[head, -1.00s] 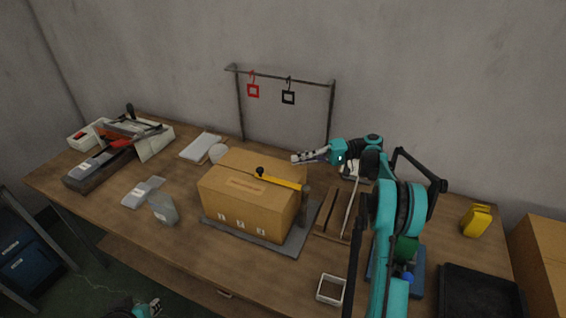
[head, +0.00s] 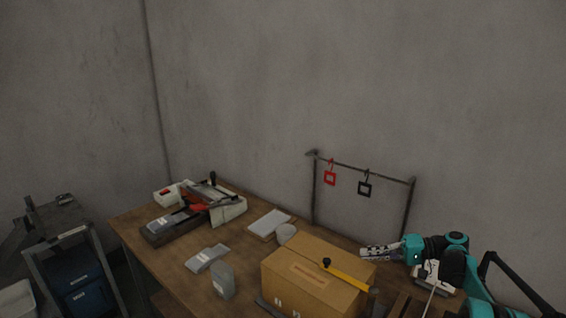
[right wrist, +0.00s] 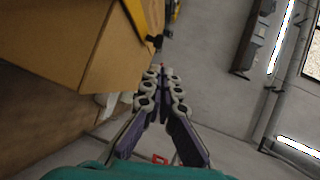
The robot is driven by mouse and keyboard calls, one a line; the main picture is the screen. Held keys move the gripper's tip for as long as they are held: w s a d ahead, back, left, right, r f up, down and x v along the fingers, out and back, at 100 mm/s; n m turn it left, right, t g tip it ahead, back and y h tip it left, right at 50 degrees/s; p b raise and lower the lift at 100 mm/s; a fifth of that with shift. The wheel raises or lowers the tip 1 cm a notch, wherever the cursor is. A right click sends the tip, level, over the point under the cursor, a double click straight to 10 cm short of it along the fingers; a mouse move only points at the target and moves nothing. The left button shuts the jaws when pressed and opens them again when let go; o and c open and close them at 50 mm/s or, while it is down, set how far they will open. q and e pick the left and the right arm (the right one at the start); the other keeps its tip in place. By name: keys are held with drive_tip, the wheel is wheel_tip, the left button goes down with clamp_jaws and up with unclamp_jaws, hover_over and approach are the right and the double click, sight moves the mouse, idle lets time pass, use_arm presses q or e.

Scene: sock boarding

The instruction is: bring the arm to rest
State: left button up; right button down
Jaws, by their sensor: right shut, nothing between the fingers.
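My right gripper (head: 381,252) is shut and empty. It is held above the table, behind and to the right of the closed cardboard box (head: 316,275). In the right wrist view its fingers (right wrist: 160,80) are together with nothing between them, and the box (right wrist: 60,45) is at the upper left. My right arm comes in from the lower right. My left gripper does not show in the head view now.
A yellow-handled tool (head: 348,276) lies on the box. A frame (head: 360,167) with a red and a black hanging square stands behind. Grey packets (head: 206,258), a white pad (head: 269,222) and a device with a red part (head: 200,208) are on the wooden table (head: 165,262). A blue bin (head: 82,286) stands left.

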drive_tip(key=s+a+r+h, duration=0.1)
drive_tip(key=a, duration=0.2)
drive_tip(key=s+a+h, duration=0.1)
drive_tip(key=s+a, duration=0.1)
drive_tip(key=a, duration=0.1)
drive_tip(key=s+a+r+m+h, duration=0.1)
drive_tip(key=a+h, duration=0.1)
drive_tip(key=a, duration=0.1)
drive_tip(key=shift+s+a+r, duration=0.2)
drive_tip(key=shift+r, duration=0.15)
drive_tip(key=s+a+f+h, duration=0.2)
drive_tip(key=s+a+h, duration=0.15)
drive_tip(key=s, duration=0.55)
drive_tip(key=s+a+f+h, duration=0.15)
drive_tip(key=s+h, duration=0.25)
drive_tip(key=s, duration=0.4)
drive_tip(key=s+d+f+n+t+h, duration=0.1)
drive_tip(key=s+f+n+t+h, duration=0.1)
drive_tip(key=s+f, duration=0.3)
drive_tip(key=s+t+h, duration=0.1)
drive_tip(key=s, duration=0.3)
drive_tip(key=shift+s+d+n, duration=0.25)
drive_tip(key=shift+d+n, duration=0.15)
drive_tip(key=shift+h, duration=0.25)
